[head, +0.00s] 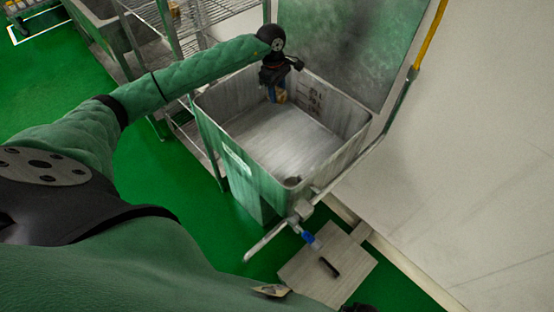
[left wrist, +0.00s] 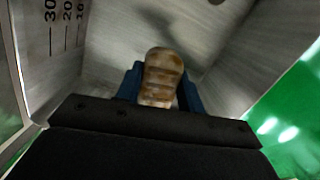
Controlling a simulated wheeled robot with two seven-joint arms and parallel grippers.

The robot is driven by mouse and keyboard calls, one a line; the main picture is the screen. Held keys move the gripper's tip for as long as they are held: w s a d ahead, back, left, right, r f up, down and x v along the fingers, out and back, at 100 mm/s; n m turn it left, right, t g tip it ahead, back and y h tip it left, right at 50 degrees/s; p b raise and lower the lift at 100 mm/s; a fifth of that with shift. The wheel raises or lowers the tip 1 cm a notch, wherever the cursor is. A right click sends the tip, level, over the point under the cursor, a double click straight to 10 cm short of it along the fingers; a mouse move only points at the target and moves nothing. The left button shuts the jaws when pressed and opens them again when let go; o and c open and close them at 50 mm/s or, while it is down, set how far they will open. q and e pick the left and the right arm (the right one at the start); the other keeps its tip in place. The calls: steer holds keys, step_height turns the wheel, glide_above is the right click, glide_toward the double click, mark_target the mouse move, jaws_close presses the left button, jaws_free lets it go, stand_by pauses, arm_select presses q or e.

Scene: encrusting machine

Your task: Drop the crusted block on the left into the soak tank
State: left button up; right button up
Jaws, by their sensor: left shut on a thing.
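The soak tank (head: 258,188) is a grey open metal basin in the middle of the head view. My left gripper (head: 276,92) reaches down over the tank's far left corner, inside its rim. It is shut on the crusted block (left wrist: 162,78), a brown and whitish lump held between blue fingers in the left wrist view. In the head view only a small tan part of the block (head: 281,96) shows below the gripper. The tank's inner wall with level marks (left wrist: 68,25) shows beside it. My right gripper is not clearly in view.
A wire shelf rack (head: 190,40) stands to the left of and behind the tank. A grey plate (head: 330,262) lies on the green floor in front. The tank's inside looks empty.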

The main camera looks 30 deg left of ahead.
arm_select(q)
steer(key=shift+f, duration=1.9)
arm_select(e)
steer(key=shift+w+a+r, duration=0.15)
steer(key=shift+w+r, duration=0.05)
steer(key=shift+r, duration=0.3)
arm_select(q)
steer(key=o, duration=1.1)
steer(key=shift+r, duration=0.1)
steer(key=shift+r+b, duration=0.2)
steer(key=shift+b, duration=0.1)
steer(key=r, duration=0.2)
steer(key=r+b, duration=0.1)
steer(key=r, duration=0.1)
steer(key=r+b, duration=0.1)
steer(key=r, duration=0.1)
steer(key=shift+a+r, duration=0.15)
steer(key=shift+a, duration=0.25)
steer(key=shift+r, duration=0.45)
arm_select(e)
step_height(320, 180, up, 11)
steer(key=w+a, duration=0.1)
steer(key=w, duration=0.1)
steer(key=shift+w+a, duration=0.2)
steer(key=shift+w, duration=0.05)
